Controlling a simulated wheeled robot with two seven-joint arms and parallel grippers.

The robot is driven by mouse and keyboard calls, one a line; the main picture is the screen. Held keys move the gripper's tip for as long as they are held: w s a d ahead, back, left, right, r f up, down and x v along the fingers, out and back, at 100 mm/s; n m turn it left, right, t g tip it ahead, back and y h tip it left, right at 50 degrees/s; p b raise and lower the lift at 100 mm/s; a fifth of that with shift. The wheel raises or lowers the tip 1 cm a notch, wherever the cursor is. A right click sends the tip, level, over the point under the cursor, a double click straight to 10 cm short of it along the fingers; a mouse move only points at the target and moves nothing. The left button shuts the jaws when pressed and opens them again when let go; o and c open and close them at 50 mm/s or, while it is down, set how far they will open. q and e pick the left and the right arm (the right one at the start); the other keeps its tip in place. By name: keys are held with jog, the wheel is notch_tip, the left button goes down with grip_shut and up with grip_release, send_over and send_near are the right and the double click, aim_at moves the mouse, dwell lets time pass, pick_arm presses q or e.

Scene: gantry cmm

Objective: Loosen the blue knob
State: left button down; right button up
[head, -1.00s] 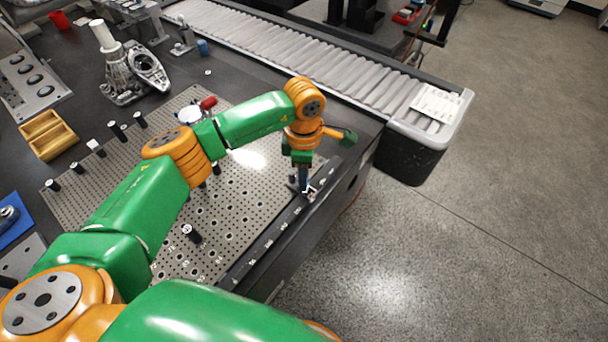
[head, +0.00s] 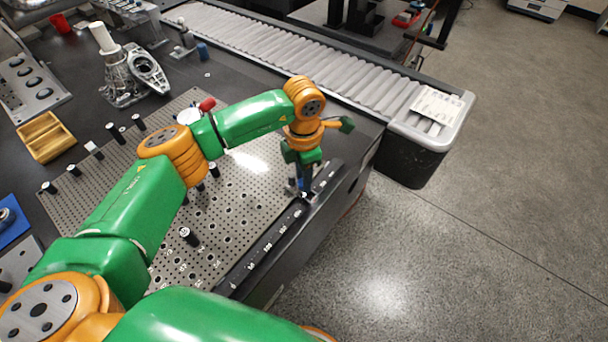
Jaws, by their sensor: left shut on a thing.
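My left gripper (head: 303,193) points down at the right edge of the perforated metal plate (head: 250,195), beside the dark strip along its edge. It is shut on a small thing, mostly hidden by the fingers. A little blue shows there, and I take it to be the blue knob (head: 300,184), though its shape is not clear. My right gripper is out of view.
Several black pins stand on the plate, one (head: 189,236) near its front. A red-ended part (head: 207,104) is behind my left arm. A yellow tray (head: 45,137) and metal castings (head: 120,80) lie left. A roller conveyor (head: 300,50) runs behind. Open floor lies right.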

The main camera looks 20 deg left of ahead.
pick_arm(q)
jog(key=c, duration=0.6)
grip_release()
notch_tip(320, 180, up, 7)
jog(key=shift+r+b, duration=0.1)
jog(key=shift+b, duration=0.3)
